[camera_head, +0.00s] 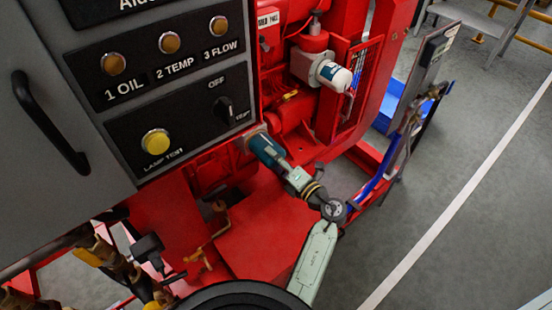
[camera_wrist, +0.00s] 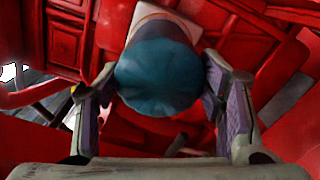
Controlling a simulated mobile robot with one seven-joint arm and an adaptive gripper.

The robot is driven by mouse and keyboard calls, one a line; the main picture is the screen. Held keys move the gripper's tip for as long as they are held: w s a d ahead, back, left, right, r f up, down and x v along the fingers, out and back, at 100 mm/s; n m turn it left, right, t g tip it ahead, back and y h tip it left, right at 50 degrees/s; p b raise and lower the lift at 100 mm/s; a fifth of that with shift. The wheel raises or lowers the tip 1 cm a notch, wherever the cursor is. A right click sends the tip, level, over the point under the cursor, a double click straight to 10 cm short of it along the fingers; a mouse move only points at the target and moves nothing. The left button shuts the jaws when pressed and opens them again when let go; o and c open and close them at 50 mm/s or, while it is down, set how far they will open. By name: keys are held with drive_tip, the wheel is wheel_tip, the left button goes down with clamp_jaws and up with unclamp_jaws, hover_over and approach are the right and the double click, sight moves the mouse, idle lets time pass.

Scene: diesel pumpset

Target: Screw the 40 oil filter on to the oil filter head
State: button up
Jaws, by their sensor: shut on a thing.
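The oil filter (camera_head: 266,147) is a teal cylinder, tilted, with its upper end toward the red engine beneath the control panel. In the wrist view its rounded teal end (camera_wrist: 158,78) faces the camera. My gripper (camera_head: 280,164) is shut on it from its lower end. In the wrist view, my gripper's two fingers (camera_wrist: 158,70) lie along its left and right sides. A pale mount, seemingly the filter head (camera_wrist: 168,14), shows just beyond the filter. Whether the filter touches it, or any thread is engaged, I cannot tell. The number 40 is not legible.
The grey control panel (camera_head: 150,100) stands close on the left. A white and blue canister (camera_head: 334,75) sticks out of the engine (camera_head: 290,110) above right. Red framework surrounds the filter closely. Open grey floor (camera_head: 470,230) lies to the right.

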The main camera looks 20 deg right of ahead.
drive_tip(key=shift+d+r+m, duration=0.15)
drive_tip(key=shift+d+m, duration=0.1)
drive_tip(key=shift+m, duration=0.45)
drive_tip(key=m, duration=0.9)
drive_tip(key=m, duration=0.3)
drive_tip(key=shift+m, duration=0.4)
drive_tip(key=m, duration=0.5)
